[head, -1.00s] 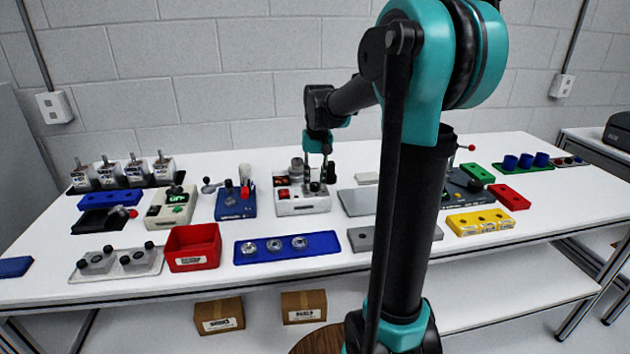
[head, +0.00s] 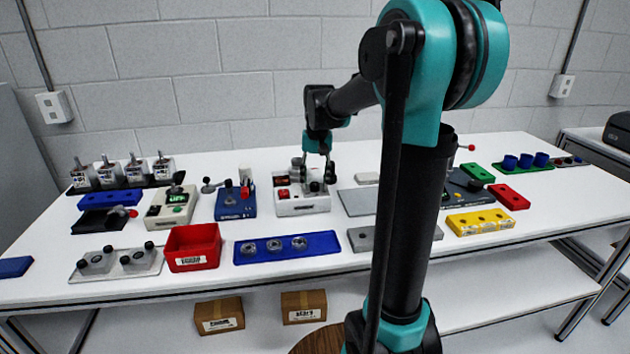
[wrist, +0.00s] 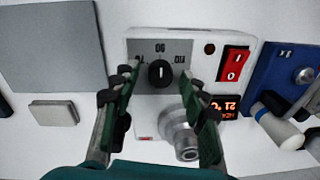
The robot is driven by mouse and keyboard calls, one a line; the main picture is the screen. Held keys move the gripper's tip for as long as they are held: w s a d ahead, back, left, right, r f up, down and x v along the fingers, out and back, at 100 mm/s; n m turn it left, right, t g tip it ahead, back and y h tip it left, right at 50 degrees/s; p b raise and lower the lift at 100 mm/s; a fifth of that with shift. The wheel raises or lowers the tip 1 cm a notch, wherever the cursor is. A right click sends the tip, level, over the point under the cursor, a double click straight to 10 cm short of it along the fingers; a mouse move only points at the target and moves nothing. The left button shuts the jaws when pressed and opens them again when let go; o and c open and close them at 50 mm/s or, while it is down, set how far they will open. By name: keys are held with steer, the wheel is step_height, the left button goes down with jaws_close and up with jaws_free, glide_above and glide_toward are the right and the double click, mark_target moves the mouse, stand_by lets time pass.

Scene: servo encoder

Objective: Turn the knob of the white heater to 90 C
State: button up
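The white heater (head: 303,208) stands on the table in the head view, below my gripper (head: 317,172). In the wrist view the heater (wrist: 145,130) appears upside down. Its black knob (wrist: 161,73) sits on a grey dial plate (wrist: 178,50); a pale mark on the knob runs roughly vertical, in line with the 90 label. The knob lies between the fingertips of my open gripper (wrist: 164,77), with visible gaps on both sides. I cannot tell how far above it the fingertips are. The red switch (wrist: 232,64) and a display (wrist: 224,106) reading about 21 °C are beside it.
A metal cylinder (wrist: 180,135) stands on the heater near one finger. A blue device (wrist: 283,75) with a lever is close beside the heater. On the other side lie a grey plate (wrist: 55,50) and a small pale block (wrist: 54,113), with bare table between.

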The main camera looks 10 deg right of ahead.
mark_target(317, 183)
step_height(317, 183, up, 12)
steer(key=shift+d, duration=0.25)
stand_by(0.5)
